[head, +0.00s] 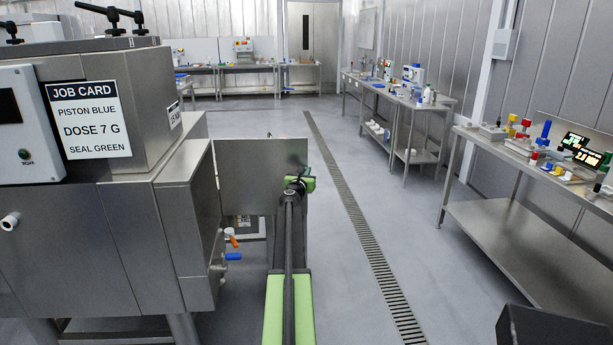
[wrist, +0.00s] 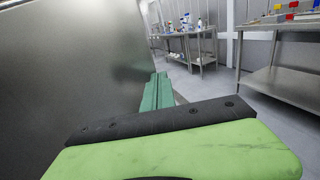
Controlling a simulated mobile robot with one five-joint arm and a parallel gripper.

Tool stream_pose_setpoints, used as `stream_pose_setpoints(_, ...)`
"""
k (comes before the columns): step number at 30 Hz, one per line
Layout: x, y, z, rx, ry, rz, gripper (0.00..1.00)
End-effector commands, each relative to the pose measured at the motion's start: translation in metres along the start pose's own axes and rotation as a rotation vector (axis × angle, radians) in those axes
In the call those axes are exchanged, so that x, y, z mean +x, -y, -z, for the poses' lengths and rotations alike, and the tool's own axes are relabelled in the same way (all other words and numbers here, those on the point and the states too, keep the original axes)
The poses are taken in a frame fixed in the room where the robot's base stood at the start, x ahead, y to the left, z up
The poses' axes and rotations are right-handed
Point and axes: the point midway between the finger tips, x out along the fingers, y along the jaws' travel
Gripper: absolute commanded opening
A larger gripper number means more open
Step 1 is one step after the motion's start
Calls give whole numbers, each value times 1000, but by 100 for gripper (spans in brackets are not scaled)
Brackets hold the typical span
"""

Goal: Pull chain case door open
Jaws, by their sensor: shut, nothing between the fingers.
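A flat grey metal panel (head: 260,172) stands out from the right side of the steel machine (head: 110,230) in the head view; it looks like the chain case door, swung outward. Its hinge and handle cannot be made out. A large grey metal sheet (wrist: 65,65), probably the same door, fills the left of the wrist view. My gripper (head: 299,184) is at the panel's right edge in the head view, shut and empty. Its green fingers (wrist: 157,92) lie close beside the sheet in the wrist view; whether they touch it is unclear.
An orange handle (head: 231,240) and a blue handle (head: 233,257) stick out from the machine's side, below the panel. A floor drain (head: 355,205) runs along the right. Benches with parts (head: 530,150) line the right wall. The floor between is clear.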

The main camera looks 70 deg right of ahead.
Motion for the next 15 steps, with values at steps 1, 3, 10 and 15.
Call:
stream_pose_setpoints(1,1,-1,0,0,0,-1,0)
stream_pose_setpoints(3,1,-2,0,0,0,-2,0)
stream_pose_setpoints(10,0,-3,0,0,0,-2,0)
stream_pose_setpoints(15,-5,-3,0,0,0,-3,0)
